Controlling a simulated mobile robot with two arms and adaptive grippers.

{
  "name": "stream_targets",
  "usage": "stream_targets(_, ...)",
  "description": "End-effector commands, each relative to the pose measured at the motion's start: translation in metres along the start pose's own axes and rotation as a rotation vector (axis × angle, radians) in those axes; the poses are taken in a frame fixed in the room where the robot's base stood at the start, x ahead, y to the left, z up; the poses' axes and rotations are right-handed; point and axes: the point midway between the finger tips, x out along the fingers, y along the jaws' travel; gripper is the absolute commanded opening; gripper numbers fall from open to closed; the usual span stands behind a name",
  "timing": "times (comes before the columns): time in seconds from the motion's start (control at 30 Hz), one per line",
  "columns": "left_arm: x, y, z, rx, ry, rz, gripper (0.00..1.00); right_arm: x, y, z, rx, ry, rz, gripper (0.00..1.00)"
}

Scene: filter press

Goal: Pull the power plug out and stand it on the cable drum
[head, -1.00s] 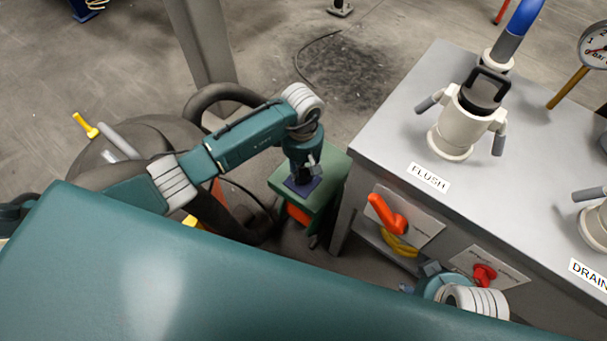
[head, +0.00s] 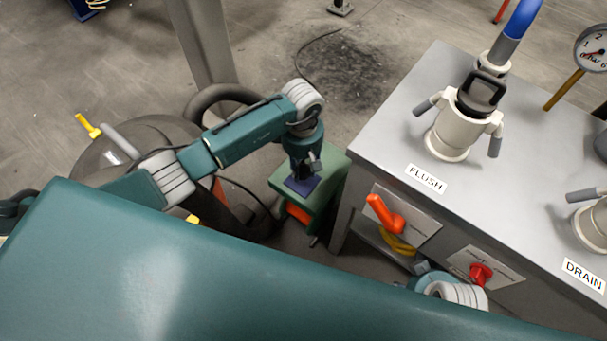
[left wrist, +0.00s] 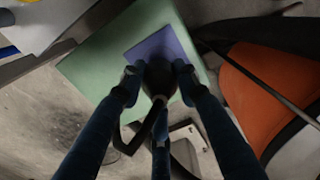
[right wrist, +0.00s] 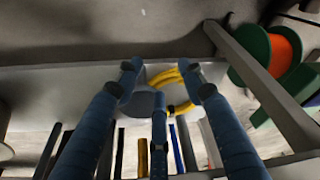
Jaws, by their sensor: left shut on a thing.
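My left gripper (left wrist: 158,72) is shut on the black power plug (left wrist: 157,82), with the plug's dark cable trailing back between the fingers. It holds the plug over a blue-purple square pad (left wrist: 172,47) on a flat green top (left wrist: 100,72), which appears to be the cable drum's. I cannot tell whether the plug touches the pad. In the head view the left gripper (head: 303,172) points down over this pad; the plug is mostly hidden there. My right gripper (right wrist: 160,68) is open and empty, facing the shelf under the bench.
The grey bench (head: 395,140) with the white FLUSH fitting (head: 455,135) stands just right of the green top. An orange handle (head: 385,214) and a red knob (head: 481,273) stick out of its front. A yellow coil (right wrist: 176,77) lies before my right gripper. A dark vessel (head: 90,170) stands left.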

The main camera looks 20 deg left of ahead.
Motion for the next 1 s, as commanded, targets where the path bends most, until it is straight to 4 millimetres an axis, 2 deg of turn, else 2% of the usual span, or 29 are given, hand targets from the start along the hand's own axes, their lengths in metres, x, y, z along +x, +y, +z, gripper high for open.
stream_targets(0.47,-0.008,0.0,0.0,0.001,0.0,0.001,0.0,0.019,-0.002,0.01,-0.004,-0.018,-0.002,0.4)
stream_targets(1.0,-0.016,0.0,0.0,0.0,0.0,0.001,0.0,0.038,-0.003,0.011,-0.002,-0.016,-0.005,0.4)
